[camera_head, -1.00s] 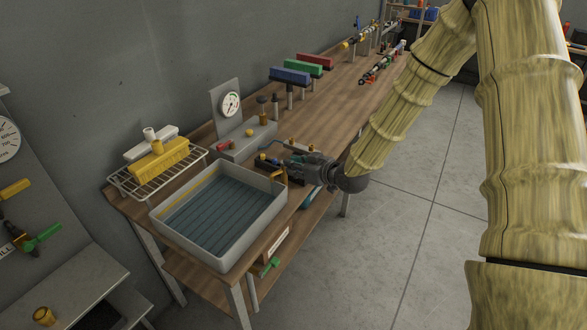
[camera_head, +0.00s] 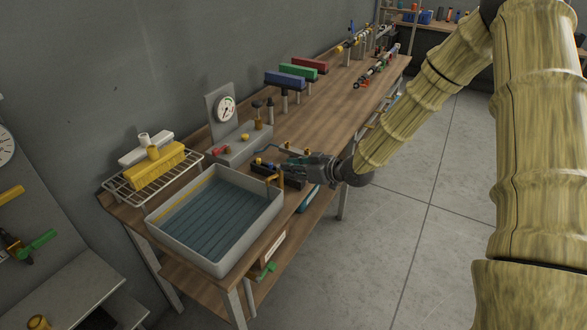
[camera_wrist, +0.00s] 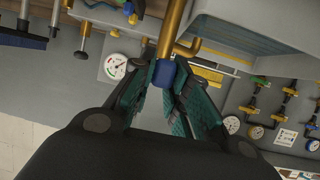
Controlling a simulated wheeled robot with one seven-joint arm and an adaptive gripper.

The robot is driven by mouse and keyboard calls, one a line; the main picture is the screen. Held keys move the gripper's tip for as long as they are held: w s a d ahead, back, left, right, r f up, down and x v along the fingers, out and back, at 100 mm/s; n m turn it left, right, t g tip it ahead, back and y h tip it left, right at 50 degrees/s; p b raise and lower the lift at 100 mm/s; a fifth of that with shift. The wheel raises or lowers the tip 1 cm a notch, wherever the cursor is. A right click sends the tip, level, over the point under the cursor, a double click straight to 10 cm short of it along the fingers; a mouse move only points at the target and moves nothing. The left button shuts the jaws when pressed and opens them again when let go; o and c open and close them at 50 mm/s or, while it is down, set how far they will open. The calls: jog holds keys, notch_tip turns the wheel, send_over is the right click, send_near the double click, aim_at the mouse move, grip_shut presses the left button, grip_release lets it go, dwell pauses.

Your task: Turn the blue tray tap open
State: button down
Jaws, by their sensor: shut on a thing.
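The blue tap handle (camera_wrist: 163,72) sits at the end of a brass pipe (camera_wrist: 172,30) in the wrist view. My gripper (camera_head: 285,167) is shut on this blue handle, with one teal finger pad on each side of it. In the head view the brass tap (camera_head: 276,178) stands at the right corner of the grey tray (camera_head: 213,264), and my gripper reaches it from the right. The handle itself is mostly hidden there behind my fingers. The tray has a blue ribbed floor.
A wire rack (camera_head: 117,186) with a yellow block (camera_head: 155,171) stands left of the tray. A gauge panel (camera_head: 225,109) stands behind my gripper. The floor to the right is clear.

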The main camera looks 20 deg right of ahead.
jog(key=shift+w+r, duration=0.1)
jog(key=c, duration=1.4)
grip_release()
jog(key=shift+o, duration=0.2)
jog(key=v, duration=1.2)
